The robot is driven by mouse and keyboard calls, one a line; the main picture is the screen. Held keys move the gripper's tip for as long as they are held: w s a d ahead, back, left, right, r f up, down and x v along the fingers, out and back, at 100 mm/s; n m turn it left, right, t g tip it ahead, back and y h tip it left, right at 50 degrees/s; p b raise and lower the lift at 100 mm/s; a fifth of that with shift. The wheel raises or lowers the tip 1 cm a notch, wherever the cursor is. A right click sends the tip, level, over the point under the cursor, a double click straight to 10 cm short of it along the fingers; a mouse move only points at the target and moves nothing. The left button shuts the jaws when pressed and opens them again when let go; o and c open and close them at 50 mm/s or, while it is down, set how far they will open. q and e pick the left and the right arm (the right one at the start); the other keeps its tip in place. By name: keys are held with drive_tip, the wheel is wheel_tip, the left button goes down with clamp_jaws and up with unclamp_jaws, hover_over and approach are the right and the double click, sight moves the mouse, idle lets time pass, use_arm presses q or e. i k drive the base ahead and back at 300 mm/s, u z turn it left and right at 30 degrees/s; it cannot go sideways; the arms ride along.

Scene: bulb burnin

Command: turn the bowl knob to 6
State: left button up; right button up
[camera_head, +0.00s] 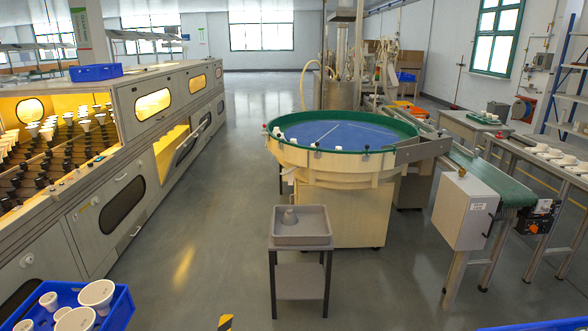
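The round bowl feeder (345,133) stands right of centre, with a blue floor, a green rim and a cream body. Several small white pieces lie inside along its edge. No knob with readable numbers shows on the bowl itself. A black and orange control panel (535,226) with a small dial hangs under the green conveyor's near end. I cannot tell which holds the bowl knob, and no setting is readable. Neither of my grippers is in view.
A small grey stand (300,241) with a tray stands before the bowl. A green conveyor (490,178) runs at the right. A long lit rack machine (125,205) fills the left. A blue crate (122,308) of white bulbs sits lower left. The middle floor is clear.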

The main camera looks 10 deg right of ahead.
sight(533, 228)
drive_tip(key=i, duration=1.7)
drive_tip(key=z, duration=1)
drive_tip(key=i, duration=1.45)
drive_tip(key=z, duration=1.9)
